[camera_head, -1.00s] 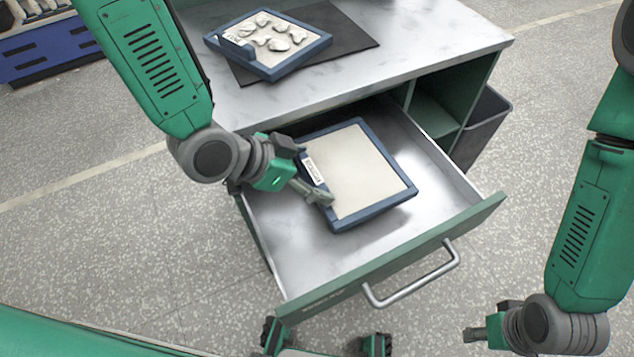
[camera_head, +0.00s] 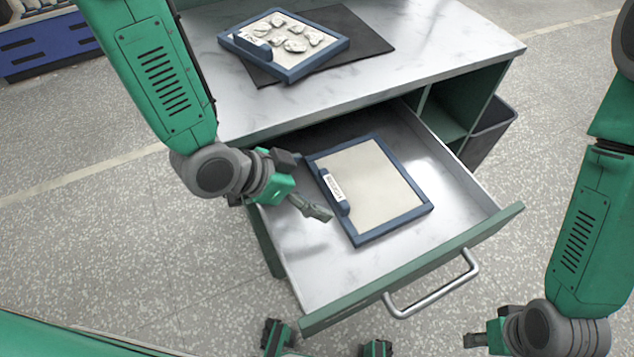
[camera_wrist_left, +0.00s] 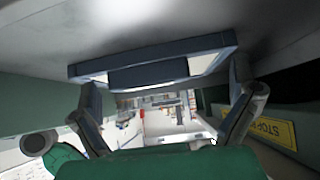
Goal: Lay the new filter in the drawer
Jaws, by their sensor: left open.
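The new filter (camera_head: 375,185), a clean pale panel in a blue frame with a labelled handle (camera_head: 333,187), lies in the open drawer (camera_head: 340,281). It looks flat on the drawer floor. My left gripper (camera_head: 307,187) is open at the filter's left side, with its fingers apart near the handle. In the left wrist view the filter's blue frame (camera_wrist_left: 205,44) and handle (camera_wrist_left: 148,75) show ahead, between the spread fingers (camera_wrist_left: 165,85). My right gripper (camera_head: 480,337) is at the lower right, away from the drawer; its finger gap is unclear.
A used filter (camera_head: 290,68) with grey lumps lies on a dark mat (camera_head: 365,35) on the worktop (camera_head: 440,50). The drawer handle (camera_head: 435,290) sticks out in front. A grey bin (camera_head: 490,130) stands right of the cabinet.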

